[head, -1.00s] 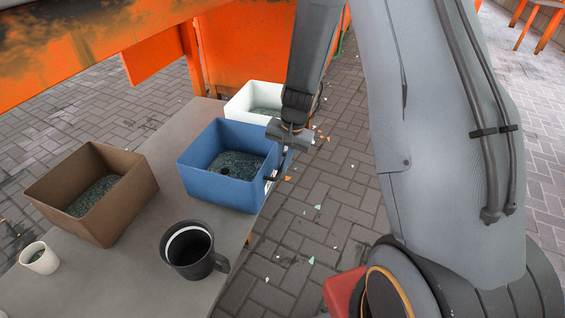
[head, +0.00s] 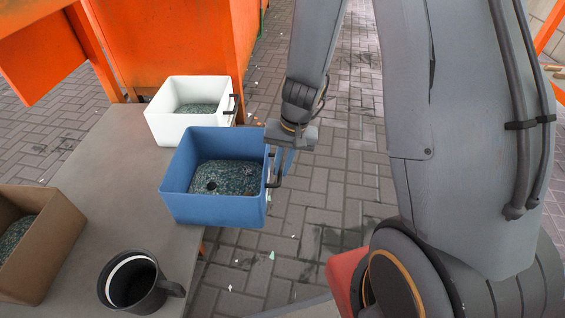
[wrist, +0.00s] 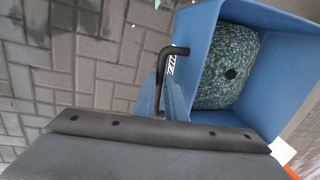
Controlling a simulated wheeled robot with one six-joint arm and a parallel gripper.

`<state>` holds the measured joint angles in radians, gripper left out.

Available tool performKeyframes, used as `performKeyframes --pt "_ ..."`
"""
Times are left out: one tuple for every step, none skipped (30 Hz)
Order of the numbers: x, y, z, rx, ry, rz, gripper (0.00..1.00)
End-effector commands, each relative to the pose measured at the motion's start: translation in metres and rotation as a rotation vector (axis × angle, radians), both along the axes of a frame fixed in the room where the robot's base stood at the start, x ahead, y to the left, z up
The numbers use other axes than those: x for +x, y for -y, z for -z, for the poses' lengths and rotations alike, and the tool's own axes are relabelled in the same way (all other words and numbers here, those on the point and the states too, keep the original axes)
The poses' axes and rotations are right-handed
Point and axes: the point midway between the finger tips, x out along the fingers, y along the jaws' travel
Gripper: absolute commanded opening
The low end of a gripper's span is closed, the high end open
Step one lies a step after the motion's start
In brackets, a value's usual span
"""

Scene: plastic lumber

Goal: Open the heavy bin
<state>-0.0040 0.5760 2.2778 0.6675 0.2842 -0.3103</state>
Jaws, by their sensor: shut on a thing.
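The blue bin (head: 215,209) has an open top and holds grey-green speckled contents with a dark round hole. Its right part sticks out past the table edge. It also shows in the wrist view (wrist: 270,18). A black bar handle (wrist: 163,62) is on its right side. My gripper (head: 281,165) is at that side, its fingers shut on the handle, pointing down; the fingers hide part of the handle. A white bin (head: 175,126) stands behind the blue one, with its own black handle. A brown bin (head: 62,240) is at the left. Which bin is heavy does not show.
The grey table (head: 110,170) carries the bins and a black mug (head: 131,285) at the front. Orange panels (head: 170,40) stand behind. The paved floor (head: 335,190) right of the table has small scattered bits.

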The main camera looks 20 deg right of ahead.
Motion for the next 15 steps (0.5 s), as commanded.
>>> performKeyframes --pt "-0.0021 -0.0007 0.0003 0.001 -0.002 -0.005 0.0" --pt "-0.0026 -0.0007 0.0003 0.001 -0.003 -0.008 0.0" --pt "-0.0031 -0.0009 0.0002 0.001 -0.002 -0.01 0.0" --pt "-0.0034 -0.0009 0.0003 0.001 -0.003 -0.011 0.0" --pt "-0.0036 -0.0009 0.0003 0.001 -0.003 -0.012 0.0" --pt "-0.0037 -0.0009 0.0002 0.001 -0.003 -0.013 0.0" --pt "-0.0038 -0.0008 0.0002 0.001 -0.003 -0.013 0.0" --pt "-0.0039 -0.0007 0.0002 0.001 -0.003 -0.013 0.0" --pt "-0.0038 -0.0006 0.0001 0.001 -0.004 -0.012 0.0" --pt "-0.0039 -0.0005 0.0002 0.001 -0.004 -0.012 0.0" --pt "-0.0039 -0.0004 0.0002 0.001 -0.004 -0.012 0.0" --pt "-0.0039 -0.0003 0.0002 0.001 -0.004 -0.011 0.0" --pt "-0.0039 -0.0002 0.0002 0.001 -0.004 -0.011 0.0" --pt "-0.0039 -0.0002 0.0002 0.001 -0.004 -0.011 0.0" --pt "-0.0039 -0.0001 0.0002 0.001 -0.004 -0.011 0.16"
